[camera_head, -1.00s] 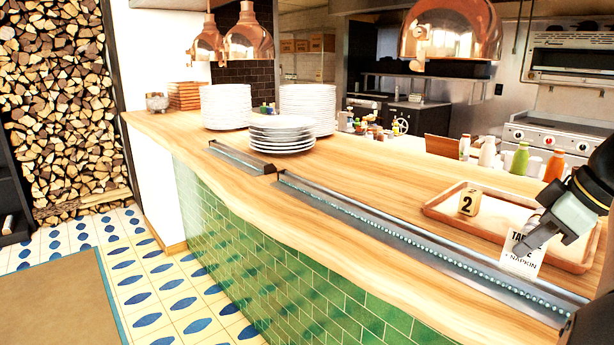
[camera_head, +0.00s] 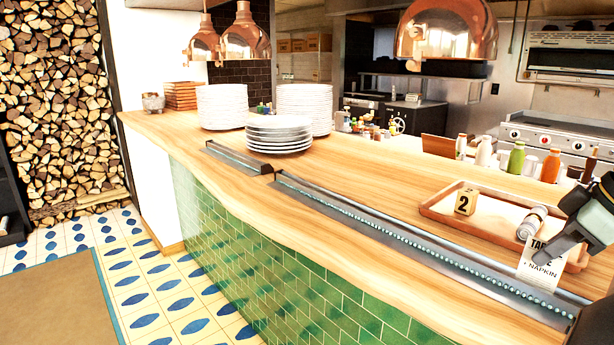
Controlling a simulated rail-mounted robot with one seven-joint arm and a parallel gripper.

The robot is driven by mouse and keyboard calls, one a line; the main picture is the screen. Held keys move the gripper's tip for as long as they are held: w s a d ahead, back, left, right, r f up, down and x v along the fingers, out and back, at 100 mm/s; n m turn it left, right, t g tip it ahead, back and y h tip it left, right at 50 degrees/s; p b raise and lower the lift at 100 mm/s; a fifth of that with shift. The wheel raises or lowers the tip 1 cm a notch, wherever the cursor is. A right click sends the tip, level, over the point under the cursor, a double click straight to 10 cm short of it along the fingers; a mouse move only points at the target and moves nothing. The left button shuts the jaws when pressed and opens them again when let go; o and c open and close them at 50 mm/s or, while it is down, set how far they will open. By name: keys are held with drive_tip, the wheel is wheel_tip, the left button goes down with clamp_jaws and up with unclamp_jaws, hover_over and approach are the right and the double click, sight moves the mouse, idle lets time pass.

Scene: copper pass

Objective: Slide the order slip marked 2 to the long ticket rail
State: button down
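The white order slip (camera_head: 531,268) stands at the long ticket rail (camera_head: 420,240), near its right end. Its print shows "TA" and "NAPKIN". My gripper covers part of the slip, and I cannot read a number on it. My gripper (camera_head: 553,245) is at the slip's upper right edge and appears shut on it; the finger gap itself is hard to see. The long rail is a grey metal strip with a row of small beads, along the counter's front edge. A shorter rail (camera_head: 238,160) lies beyond its left end, with a small gap between.
A wooden tray (camera_head: 436,211) behind the long rail holds a block marked 2 (camera_head: 465,202) and a lying shaker (camera_head: 532,222). Plate stacks (camera_head: 278,134) stand by the short rail. Copper lamps (camera_head: 446,32) hang above. The counter between is clear.

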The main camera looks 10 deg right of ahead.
drive_tip(key=shift+s+d, duration=0.4)
drive_tip(key=shift+s, duration=0.3)
drive_tip(key=shift+s+d, duration=0.45)
drive_tip(key=shift+s, duration=0.3)
drive_tip(key=shift+s+d, duration=0.4)
drive_tip(key=shift+s, duration=0.3)
drive_tip(key=c, duration=1)
unclamp_jaws()
wheel_tip(320, 180, up, 9)
drive_tip(key=p, duration=0.8)
